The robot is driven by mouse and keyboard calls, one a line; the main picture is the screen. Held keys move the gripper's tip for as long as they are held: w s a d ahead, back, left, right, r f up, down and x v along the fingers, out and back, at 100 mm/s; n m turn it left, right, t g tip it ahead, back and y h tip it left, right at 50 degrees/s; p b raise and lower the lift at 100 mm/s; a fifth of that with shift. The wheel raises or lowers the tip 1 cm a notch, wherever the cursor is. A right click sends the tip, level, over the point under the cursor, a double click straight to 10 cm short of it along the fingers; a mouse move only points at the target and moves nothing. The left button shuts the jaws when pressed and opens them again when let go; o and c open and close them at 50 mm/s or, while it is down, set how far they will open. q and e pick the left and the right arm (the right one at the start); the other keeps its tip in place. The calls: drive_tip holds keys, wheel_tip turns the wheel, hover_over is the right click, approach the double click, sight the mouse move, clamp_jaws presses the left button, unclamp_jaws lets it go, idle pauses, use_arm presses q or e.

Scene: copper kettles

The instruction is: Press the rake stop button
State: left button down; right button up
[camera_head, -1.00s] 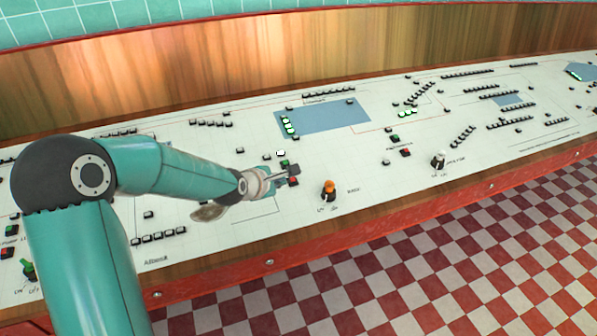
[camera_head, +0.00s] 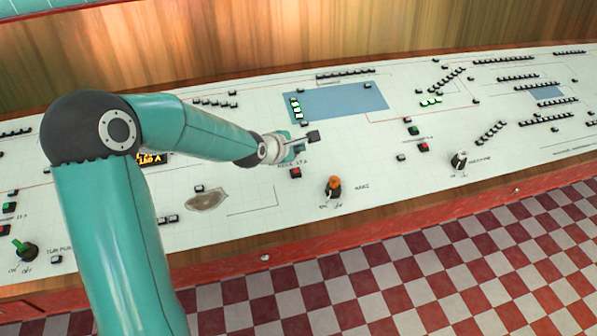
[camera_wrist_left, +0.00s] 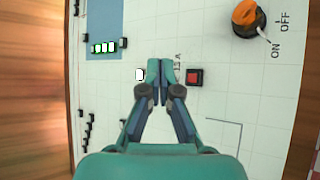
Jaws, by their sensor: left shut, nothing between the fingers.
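A small square red button (camera_head: 296,173) sits on the white control panel (camera_head: 255,225), left of an orange-topped knob (camera_head: 333,188) by a label that seems to read RAKE. The red button also shows in the left wrist view (camera_wrist_left: 195,77), as does the orange knob (camera_wrist_left: 246,17). My left gripper (camera_head: 309,138) is shut and empty over the panel, just behind the red button and apart from it in the picture. In the left wrist view the closed fingertips (camera_wrist_left: 160,67) lie between a lit white button (camera_wrist_left: 140,74) and the red button. The fingers hide the panel beneath them.
A blue panel area (camera_head: 335,102) with lit green buttons lies behind the gripper. A brownish oval patch (camera_head: 207,200) is at front left. A wooden wall (camera_head: 300,45) stands behind the panel.

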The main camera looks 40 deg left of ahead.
sight(295, 174)
use_arm(q)
drive_tip(key=f+b, duration=0.1)
drive_tip(key=f, duration=0.1)
drive_tip(key=f+b, duration=0.2)
drive_tip(key=a+f+b, duration=0.1)
drive_tip(key=f, duration=0.2)
drive_tip(key=shift+w+f+b, duration=0.1)
drive_tip(key=shift+w+b, duration=0.2)
drive_tip(key=shift+w, duration=0.1)
drive_tip(key=shift+w+a+f+b, duration=0.1)
drive_tip(key=shift+a+f+b, duration=0.05)
drive_tip(key=shift+f+b, duration=0.45)
idle(0.5)
drive_tip(key=shift+f+b, duration=0.25)
drive_tip(key=shift+b, duration=0.4)
drive_tip(key=shift+w+a+f+b, duration=0.1)
drive_tip(key=shift+f+b, duration=0.25)
drive_tip(key=shift+b, duration=0.15)
idle(0.6)
drive_tip(key=shift+r, duration=0.75)
